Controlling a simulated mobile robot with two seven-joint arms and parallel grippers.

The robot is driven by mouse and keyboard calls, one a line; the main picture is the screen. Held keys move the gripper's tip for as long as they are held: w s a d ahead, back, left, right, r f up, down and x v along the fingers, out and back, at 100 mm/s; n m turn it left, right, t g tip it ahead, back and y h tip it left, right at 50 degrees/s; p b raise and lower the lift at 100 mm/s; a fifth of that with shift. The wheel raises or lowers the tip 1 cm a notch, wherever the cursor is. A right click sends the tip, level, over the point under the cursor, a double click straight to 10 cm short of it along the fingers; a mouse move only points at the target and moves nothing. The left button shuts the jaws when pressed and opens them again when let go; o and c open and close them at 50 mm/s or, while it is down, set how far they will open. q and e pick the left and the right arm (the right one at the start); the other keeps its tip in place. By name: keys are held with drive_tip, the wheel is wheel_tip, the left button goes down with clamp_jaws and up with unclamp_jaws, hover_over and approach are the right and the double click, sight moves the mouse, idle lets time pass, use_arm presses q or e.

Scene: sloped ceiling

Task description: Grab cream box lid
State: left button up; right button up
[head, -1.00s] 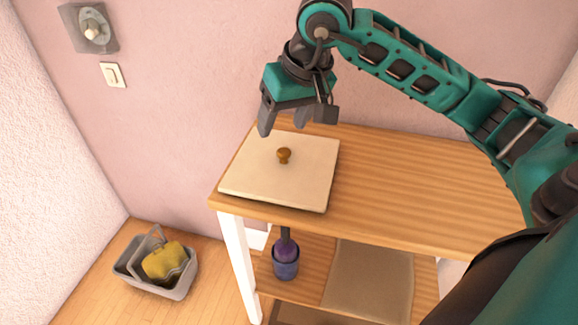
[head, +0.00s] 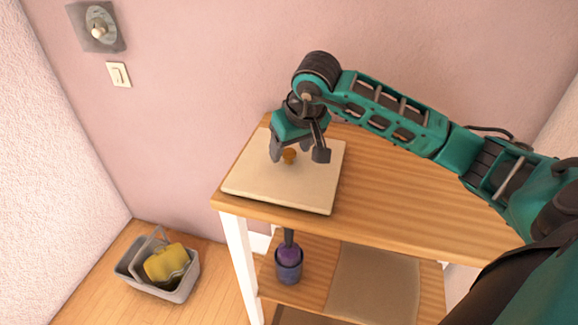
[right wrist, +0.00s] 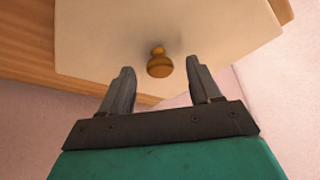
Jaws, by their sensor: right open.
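The cream box lid (head: 270,187) is a flat square slab with a round brown knob (head: 289,156) at its middle. It lies on the left end of the wooden table top. My right gripper (head: 299,158) is open and low over the lid, with its fingers around or just above the knob. In the right wrist view the lid (right wrist: 110,40) fills the upper part. The knob (right wrist: 159,64) shows beyond and between the tips of the open right gripper (right wrist: 161,78), with gaps on both sides. Any box under the lid is hidden. My left gripper is not in view.
The wooden table top (head: 400,190) is clear right of the lid. A lower shelf holds a purple item in a dark pot (head: 289,265) and a flat tan panel (head: 375,285). A grey basket (head: 180,290) with a yellow thing stands on the floor. A pink wall stands behind.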

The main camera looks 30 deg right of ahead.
drive_tip(key=shift+w+f, duration=0.15)
drive_tip(key=shift+f, duration=0.2)
drive_tip(key=shift+c, duration=0.2)
clamp_jaws()
drive_tip(key=shift+r, duration=0.1)
idle(0.4)
